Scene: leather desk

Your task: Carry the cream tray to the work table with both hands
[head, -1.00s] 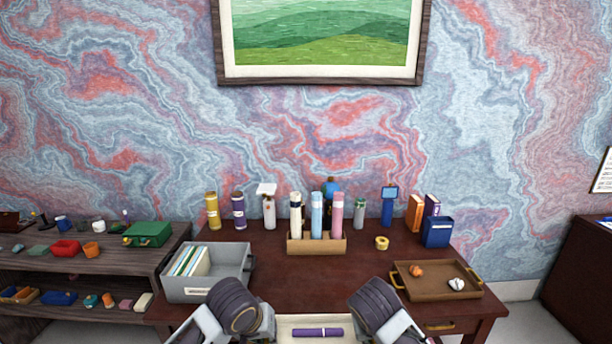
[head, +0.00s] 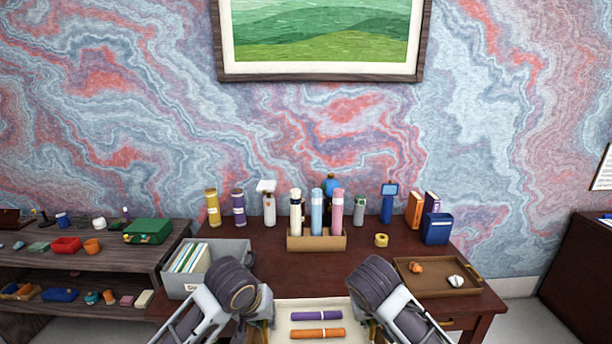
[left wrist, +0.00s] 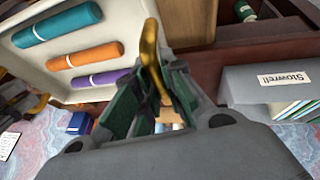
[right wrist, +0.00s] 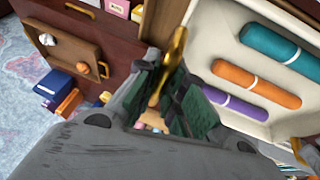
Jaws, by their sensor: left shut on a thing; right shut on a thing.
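The cream tray (head: 350,303) is at the bottom middle of the head view, in front of the dark red-brown work table (head: 285,270). A purple roll (head: 316,315) and an orange roll (head: 318,333) lie in it. The left wrist view also shows a teal roll (left wrist: 58,25) in the tray. My left gripper (head: 262,332) is shut on the tray's left gold handle (left wrist: 150,55). My right gripper (head: 372,332) is shut on the right gold handle (right wrist: 172,65). The tray's near edge is cut off in the head view.
A grey file box (head: 178,282) stands at the table's left, and a brown tray (head: 430,284) with small items at its right. A wooden holder (head: 315,242) with bottles, and a tape roll (head: 381,240), stand further back. The table's front middle looks clear.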

